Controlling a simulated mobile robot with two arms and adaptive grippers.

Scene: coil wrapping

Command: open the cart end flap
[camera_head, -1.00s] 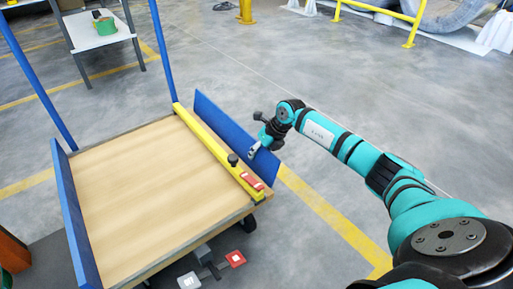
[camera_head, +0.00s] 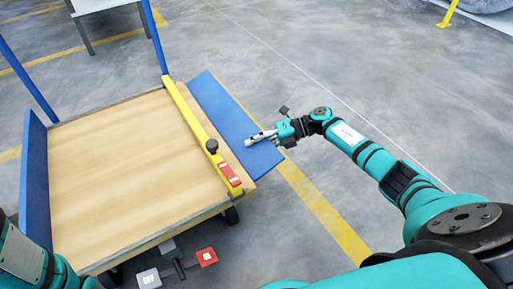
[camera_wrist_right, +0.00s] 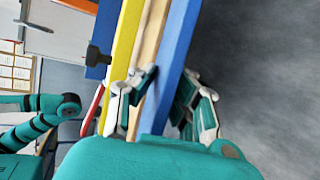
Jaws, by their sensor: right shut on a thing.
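The cart's blue end flap (camera_head: 235,120) runs along the right side of the wooden deck (camera_head: 130,165). It leans outward, its broad face turned up. My right gripper (camera_head: 262,137) is shut on the flap's outer edge near its front end. In the right wrist view, the fingers of my right gripper (camera_wrist_right: 168,85) lie on both sides of the blue flap (camera_wrist_right: 176,50). A yellow bar (camera_head: 190,115) with a black knob (camera_head: 212,146) and a red piece (camera_head: 229,174) lies along the deck beside the flap. Part of my left arm shows at lower left; its gripper is out of view.
Another blue panel (camera_head: 35,180) stands upright on the cart's left side. Blue posts (camera_head: 152,35) rise at the back. Red (camera_head: 207,257) and grey (camera_head: 148,278) pedals sit low at the front. A table (camera_head: 95,4) stands behind. The floor right of the flap is clear.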

